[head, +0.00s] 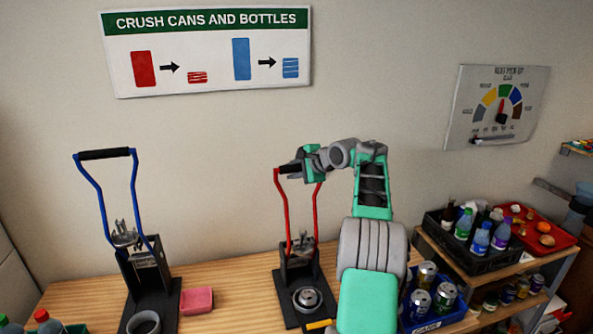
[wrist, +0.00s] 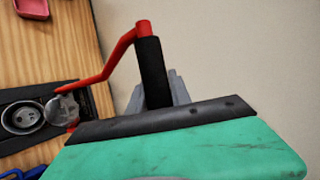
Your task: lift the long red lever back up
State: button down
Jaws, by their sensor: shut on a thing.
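The long red lever (head: 284,215) stands up from the black can crusher on the wooden bench, with its black crossbar grip at the top. My gripper (head: 298,166) is shut on that black grip, near its right part in the head view. In the wrist view the black grip (wrist: 151,75) lies between my grey fingers (wrist: 172,92), and the red arm (wrist: 112,58) bends away from it. The crusher's base holds a round metal cup (head: 307,298), which also shows in the wrist view (wrist: 22,118). My arm hides part of the crusher's right side.
A blue bin of cans (head: 440,305) is right of my arm. A black crate of bottles (head: 450,245) and a red tray (head: 560,241) stand farther right.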

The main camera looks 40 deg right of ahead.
jog(key=shift+a+f, duration=0.25)
jog(key=shift+f, duration=0.7)
jog(key=c, duration=1.5)
grip_release()
jog(key=shift+c, duration=0.2)
jog(key=o, duration=0.3)
jog(key=shift+w, duration=0.2)
jog(key=shift+o, duration=0.3)
jog(key=shift+d+r, duration=0.1)
jog(key=shift+r, duration=0.1)
jog(key=shift+s+d+r, duration=0.1)
jog(key=shift+d+r, duration=0.05)
jog(key=shift+r, duration=0.05)
jog(key=b+v, duration=0.1)
jog(key=v, duration=0.6)
jog(key=shift+s+r+b, duration=0.25)
jog(key=shift+s+b, duration=0.05)
jog(key=shift+s, duration=0.05)
